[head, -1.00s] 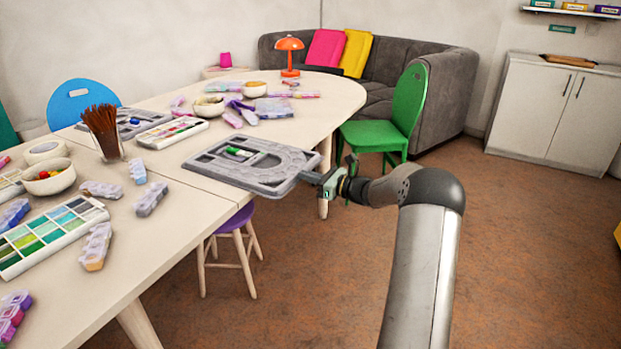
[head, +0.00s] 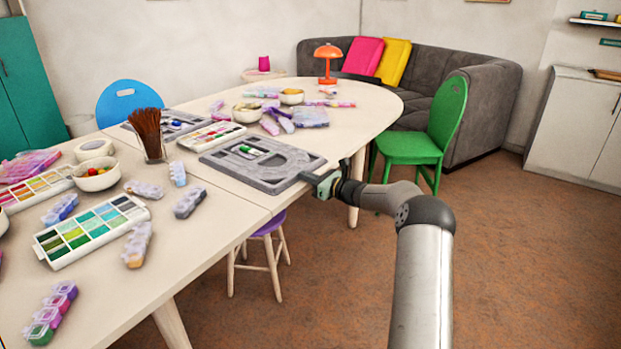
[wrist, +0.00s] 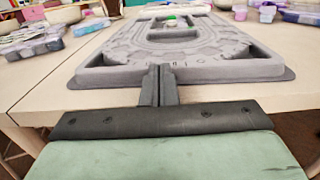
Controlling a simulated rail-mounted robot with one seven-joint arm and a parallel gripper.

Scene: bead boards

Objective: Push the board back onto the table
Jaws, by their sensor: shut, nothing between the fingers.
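The grey bead board (head: 285,171) lies flat by the right-hand edge of the pale table (head: 232,195), with a few green and white pieces in its recess. Its near edge seems to sit about at or just inside the table edge, and a strip of table shows in front of it in the wrist view (wrist: 225,70). My gripper (head: 307,178) is shut and empty, at the board's outer edge. In the wrist view the closed fingertips (wrist: 158,72) meet the middle of the board's near edge and appear to touch it.
Behind the board are a paint set (head: 212,136), a second board (head: 180,122) and a brush cup (head: 152,150). Bead boxes (head: 190,203) lie to the left. A purple stool (head: 268,232) stands below, and a green chair (head: 412,148) stands beyond my arm.

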